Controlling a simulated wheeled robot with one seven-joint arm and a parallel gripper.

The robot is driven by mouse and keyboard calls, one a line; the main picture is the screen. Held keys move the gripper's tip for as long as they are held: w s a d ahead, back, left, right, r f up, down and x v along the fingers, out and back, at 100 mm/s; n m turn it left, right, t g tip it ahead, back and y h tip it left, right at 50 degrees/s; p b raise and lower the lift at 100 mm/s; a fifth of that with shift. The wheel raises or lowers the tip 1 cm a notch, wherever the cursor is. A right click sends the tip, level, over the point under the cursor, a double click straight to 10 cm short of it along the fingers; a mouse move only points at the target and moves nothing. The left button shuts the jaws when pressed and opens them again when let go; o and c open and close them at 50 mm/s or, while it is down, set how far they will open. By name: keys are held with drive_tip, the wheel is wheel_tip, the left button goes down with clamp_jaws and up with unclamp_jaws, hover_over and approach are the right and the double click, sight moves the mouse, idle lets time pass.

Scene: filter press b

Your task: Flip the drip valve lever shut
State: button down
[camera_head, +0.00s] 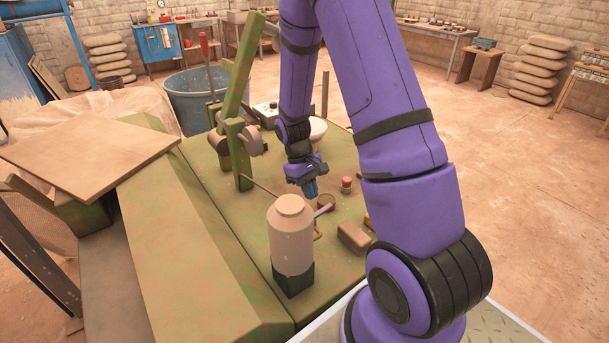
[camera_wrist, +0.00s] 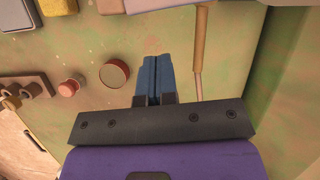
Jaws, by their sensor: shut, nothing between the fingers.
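My gripper (camera_head: 311,191) points down over the green press bed; its blue fingers (camera_wrist: 157,62) are together with nothing between them. A thin tan rod (camera_wrist: 198,60), thicker at its upper part, lies just right of the fingers in the wrist view, apart from them. A thin rod (camera_head: 262,186) also shows left of my gripper in the head view, its near end meeting the outline of the pale bottle-shaped vessel (camera_head: 291,235). A short pale bar (camera_head: 323,210) shows beside the vessel. I cannot tell for sure which one is the drip valve lever or its position.
A round cup (camera_wrist: 115,73) and a red-capped knob (camera_wrist: 69,87) stand left of the fingers in the wrist view. A brown block (camera_head: 354,237) sits near the bed's front edge. A green upright post (camera_head: 238,150) rises behind. The bed around my fingers has some bare room.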

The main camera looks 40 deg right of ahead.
sight(321, 212)
drive_tip(key=shift+s+d+r, duration=0.1)
drive_tip(key=shift+s+r, duration=0.1)
drive_tip(key=shift+s, duration=1.5)
